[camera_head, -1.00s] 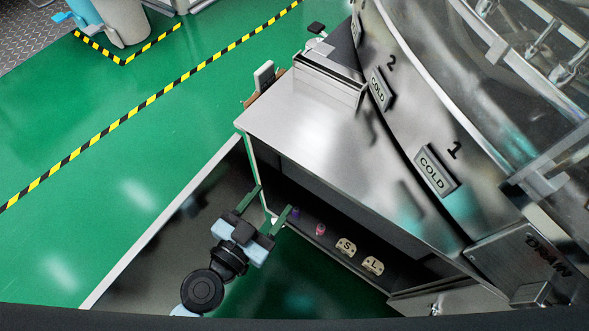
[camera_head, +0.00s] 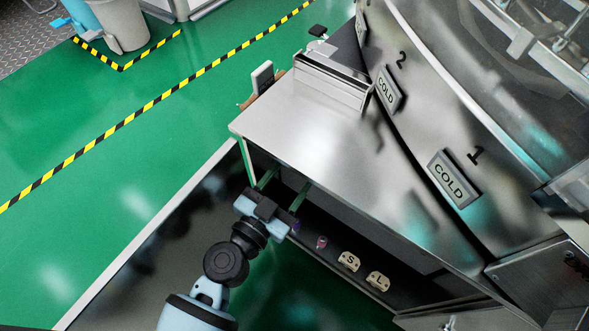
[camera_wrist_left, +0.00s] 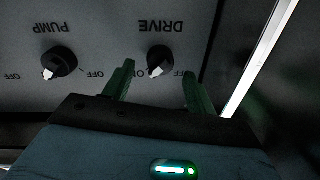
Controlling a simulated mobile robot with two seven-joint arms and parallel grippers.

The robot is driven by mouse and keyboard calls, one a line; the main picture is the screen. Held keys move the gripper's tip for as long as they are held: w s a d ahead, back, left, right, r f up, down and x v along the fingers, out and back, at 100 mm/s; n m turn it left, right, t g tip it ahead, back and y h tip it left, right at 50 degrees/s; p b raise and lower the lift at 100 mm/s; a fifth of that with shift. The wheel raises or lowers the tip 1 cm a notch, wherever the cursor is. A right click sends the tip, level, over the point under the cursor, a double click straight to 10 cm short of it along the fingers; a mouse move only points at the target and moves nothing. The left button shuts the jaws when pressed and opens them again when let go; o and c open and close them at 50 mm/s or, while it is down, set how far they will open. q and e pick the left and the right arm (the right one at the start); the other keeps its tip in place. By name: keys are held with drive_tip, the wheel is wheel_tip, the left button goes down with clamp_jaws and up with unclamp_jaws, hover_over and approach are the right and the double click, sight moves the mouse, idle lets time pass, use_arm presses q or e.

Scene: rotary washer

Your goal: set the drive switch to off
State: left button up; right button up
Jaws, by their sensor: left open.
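The drive switch (camera_wrist_left: 159,60) is a round black knob with a white pointer, under the upside-down word DRIVE in the left wrist view. Its pointer leans toward the lower left of that picture, near a label partly hidden by a finger. My left gripper (camera_head: 284,187) is open. Its green fingers (camera_wrist_left: 160,72) stand on either side of the knob in the wrist view, with nothing gripped; I cannot tell whether they touch it. In the head view the knob is hidden under the metal top. My right gripper is out of view.
A similar pump knob (camera_wrist_left: 60,62) sits left of the drive knob. A bright metal edge (camera_wrist_left: 260,60) runs at the right. The metal top (camera_head: 300,120) overhangs the gripper.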

use_arm(q)
drive_tip(key=shift+x, duration=1.5)
drive_tip(key=c, duration=1)
